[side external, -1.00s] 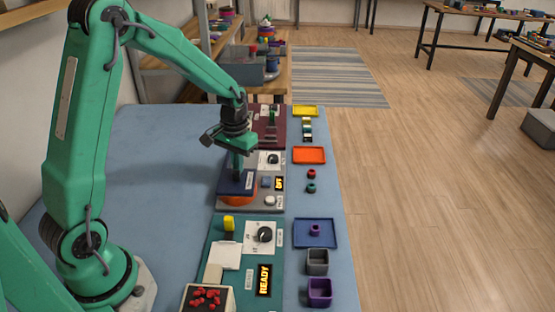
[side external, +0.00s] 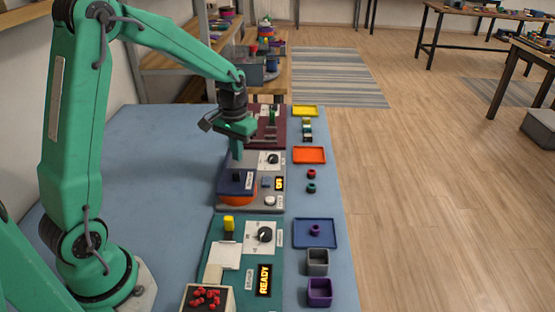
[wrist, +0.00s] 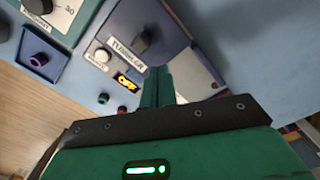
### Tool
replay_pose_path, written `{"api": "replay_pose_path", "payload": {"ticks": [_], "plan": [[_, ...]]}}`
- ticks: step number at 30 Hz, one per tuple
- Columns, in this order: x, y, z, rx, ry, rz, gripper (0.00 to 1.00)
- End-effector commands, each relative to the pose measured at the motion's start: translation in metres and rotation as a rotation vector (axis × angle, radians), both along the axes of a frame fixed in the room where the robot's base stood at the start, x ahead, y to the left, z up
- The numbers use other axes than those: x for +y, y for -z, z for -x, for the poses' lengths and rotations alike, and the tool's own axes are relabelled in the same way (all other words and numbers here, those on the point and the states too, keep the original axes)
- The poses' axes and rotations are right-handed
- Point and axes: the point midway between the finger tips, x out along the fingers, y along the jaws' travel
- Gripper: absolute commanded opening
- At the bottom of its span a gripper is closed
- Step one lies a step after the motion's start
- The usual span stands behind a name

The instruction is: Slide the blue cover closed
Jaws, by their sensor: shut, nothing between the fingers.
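The dark blue cover (side external: 235,186) lies on the grey machine (side external: 267,202) in the middle of the row. Part of an orange round drum (side external: 238,200) shows at the cover's near edge. My gripper (side external: 236,166) is shut and empty, its fingers pointing down just above the far part of the cover. I cannot tell whether the fingertips touch it. In the wrist view my gripper's fingers (wrist: 157,86) are together beside the machine's panel (wrist: 125,45), which has a knob and a lit OFF display.
A teal machine (side external: 233,262) with a READY display stands nearer, and a dark red machine (side external: 262,138) stands behind. Trays and small cups line the right side, including an orange tray (side external: 309,155) and a blue tray (side external: 315,233). The blue mat (side external: 160,165) is clear on the left.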

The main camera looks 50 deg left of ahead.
Motion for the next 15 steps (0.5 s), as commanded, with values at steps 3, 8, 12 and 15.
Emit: {"api": "replay_pose_path", "payload": {"ticks": [3,8,12,15], "plan": [[0.000,-0.011,0.000,-0.002,0.000,-0.001,0.00],[0.000,-0.025,0.000,-0.002,0.000,-0.001,0.00],[0.000,-0.036,0.000,-0.002,0.000,-0.001,0.00],[0.000,-0.045,0.000,-0.002,0.000,-0.001,0.00]]}}
